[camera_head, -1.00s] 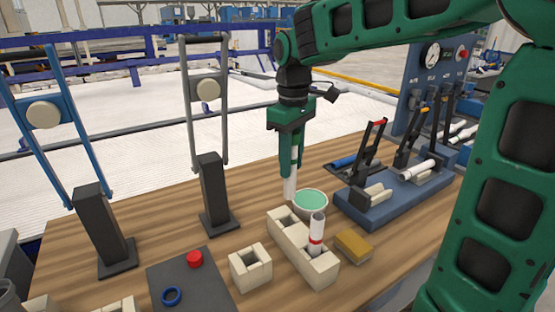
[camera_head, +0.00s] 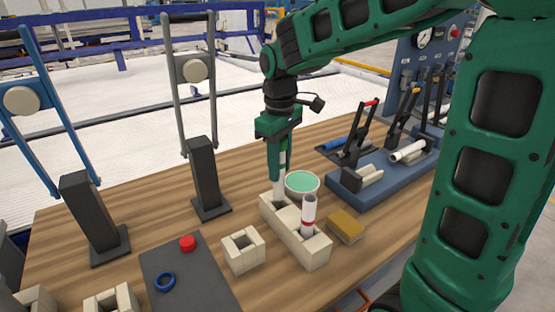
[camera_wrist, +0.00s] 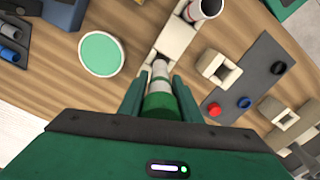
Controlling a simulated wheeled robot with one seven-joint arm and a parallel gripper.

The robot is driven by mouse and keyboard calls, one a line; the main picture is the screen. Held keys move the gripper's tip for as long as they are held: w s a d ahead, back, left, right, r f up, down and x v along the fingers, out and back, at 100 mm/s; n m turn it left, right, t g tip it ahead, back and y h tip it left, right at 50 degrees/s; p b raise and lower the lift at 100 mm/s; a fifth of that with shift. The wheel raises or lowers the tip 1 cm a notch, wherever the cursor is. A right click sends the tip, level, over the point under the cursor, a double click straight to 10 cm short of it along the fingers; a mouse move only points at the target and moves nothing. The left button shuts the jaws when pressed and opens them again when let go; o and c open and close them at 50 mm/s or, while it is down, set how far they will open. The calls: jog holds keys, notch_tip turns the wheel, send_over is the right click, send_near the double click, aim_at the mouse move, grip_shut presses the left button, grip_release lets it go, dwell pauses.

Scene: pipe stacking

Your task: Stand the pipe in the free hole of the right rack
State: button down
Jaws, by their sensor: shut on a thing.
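My gripper (camera_head: 279,165) is shut on a white pipe (camera_head: 279,188) and holds it upright. In the wrist view the pipe (camera_wrist: 160,75) shows a green band between my fingers (camera_wrist: 160,95). The right rack (camera_head: 312,255) is a long beige block row; it also shows in the wrist view (camera_wrist: 176,38). A white pipe with a red band (camera_head: 309,213) stands in its near hole. The held pipe's lower end is at the rack's far hole. I cannot tell how deep it sits.
A green-topped round dish (camera_head: 302,182) stands just behind the rack. A yellow-brown block (camera_head: 346,226) lies to its right. A single beige holder (camera_head: 243,250) and a dark plate (camera_head: 190,280) with a red button (camera_head: 187,243) and blue ring (camera_head: 165,281) are to the left.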

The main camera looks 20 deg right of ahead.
aim_at(280, 191)
jog(key=shift+s+d+f, duration=0.1)
jog(key=shift+s+f, duration=0.05)
jog(key=shift+f, duration=0.25)
dwell(0.5)
jog(key=shift+f, duration=3.95)
jog(key=c, duration=1.2)
grip_release()
jog(key=shift+r, duration=0.1)
notch_tip(280, 191, up, 11)
jog(key=shift+f, duration=0.2)
